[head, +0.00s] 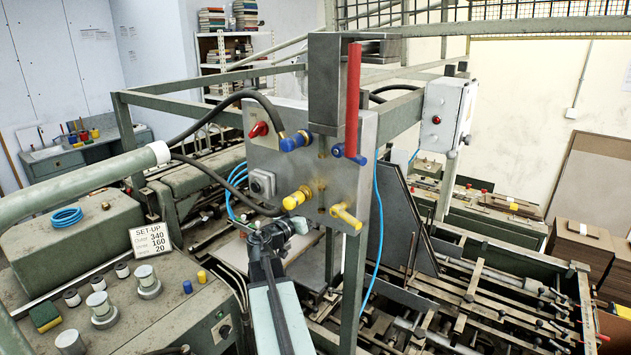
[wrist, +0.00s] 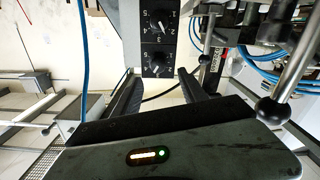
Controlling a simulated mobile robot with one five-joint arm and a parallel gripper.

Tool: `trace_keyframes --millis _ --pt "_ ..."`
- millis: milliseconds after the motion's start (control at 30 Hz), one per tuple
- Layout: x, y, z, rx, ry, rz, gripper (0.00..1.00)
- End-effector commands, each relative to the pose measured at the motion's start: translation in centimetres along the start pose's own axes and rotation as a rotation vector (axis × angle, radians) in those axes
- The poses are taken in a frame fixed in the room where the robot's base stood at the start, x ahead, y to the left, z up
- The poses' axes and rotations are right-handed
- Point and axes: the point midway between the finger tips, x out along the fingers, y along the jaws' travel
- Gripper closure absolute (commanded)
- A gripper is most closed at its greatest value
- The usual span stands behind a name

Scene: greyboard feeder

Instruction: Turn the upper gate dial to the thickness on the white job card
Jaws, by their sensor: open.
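My gripper (wrist: 158,78) is open and empty in the wrist view, its two dark fingers spread apart. Beyond the fingers, two black dials with white numerals sit one above the other on a dark plate: one dial (wrist: 159,20) at the top of the picture, the other (wrist: 156,57) nearer the gap between the fingers. Neither finger visibly touches a dial. Their exact settings are too small to read surely. In the head view my gripper (head: 274,236) is below the grey panel; I cannot make out the dials there. The white job card (head: 151,240) reads SET-UP, 340, 160, 20; its row labels are blurred.
The grey panel (head: 262,165) carries a red switch (head: 259,130), blue and yellow fittings and a red handle (head: 353,100). Black hoses and a blue hose (head: 372,245) hang around it. In the wrist view, a rod with a black ball knob (wrist: 272,108) stands close on the right.

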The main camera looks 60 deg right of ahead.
Motion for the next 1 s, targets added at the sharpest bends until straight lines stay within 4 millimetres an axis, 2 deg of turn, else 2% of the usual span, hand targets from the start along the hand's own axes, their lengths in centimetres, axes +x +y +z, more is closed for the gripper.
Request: trace_keyframes --millis 267,633,900,933,1000 --pt "1.4 0.3 -0.1 0.002 0.01 0.008 0.5" --pt "7.6 0.2 -0.2 0.001 0.009 0.006 0.5" --pt "8.1 0.3 -0.2 0.001 0.009 0.005 0.5" --pt "8.1 0.3 -0.2 0.001 0.009 0.005 0.53" --pt "8.0 0.3 -0.2 0.001 0.009 0.005 0.72"
